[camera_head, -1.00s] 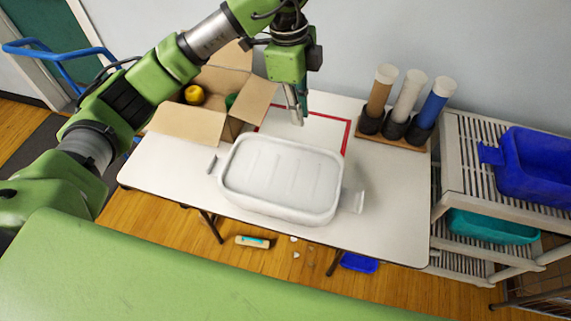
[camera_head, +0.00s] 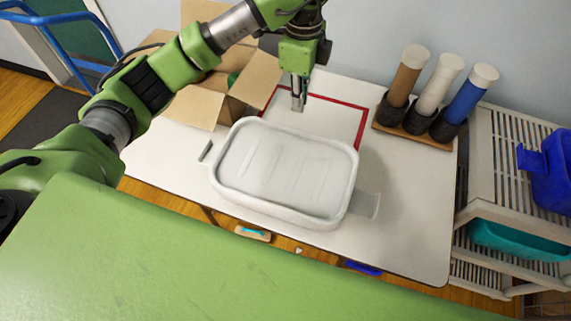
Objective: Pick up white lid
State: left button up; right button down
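The white lid (camera_head: 285,165) is a rounded rectangular panel with shallow ridges and a raised rim. It lies flat on the white bin (camera_head: 268,208), whose handles stick out at left and right, on the table. My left gripper (camera_head: 298,103) points down just behind the lid's far edge, above the table. It appears apart from the lid and holds nothing that I can see. Its fingers overlap from this angle, so their opening is unclear. My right gripper is out of view.
An open cardboard box (camera_head: 252,88) stands behind at left, partly hidden by my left arm. A red outline (camera_head: 362,128) marks the table (camera_head: 415,200). A rack with three tubes (camera_head: 408,135) stands back right. A slatted shelf (camera_head: 490,165) holds blue and teal bins at right.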

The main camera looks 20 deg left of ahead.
pick_arm(q)
send_over(299, 130)
jog(key=f, duration=0.4)
jog(key=shift+a+f+p, duration=0.25)
jog(key=shift+f+p, duration=0.05)
jog(key=shift+p, duration=0.05)
jog(key=f, duration=0.1)
jog(key=f+p, duration=0.1)
jog(key=f, duration=0.1)
jog(key=f+p, duration=0.1)
jog(key=shift+s+d+f, duration=0.1)
jog(key=shift+d+f, duration=0.15)
jog(key=shift+f, duration=0.4)
grip_shut()
jog(key=shift+r, duration=0.1)
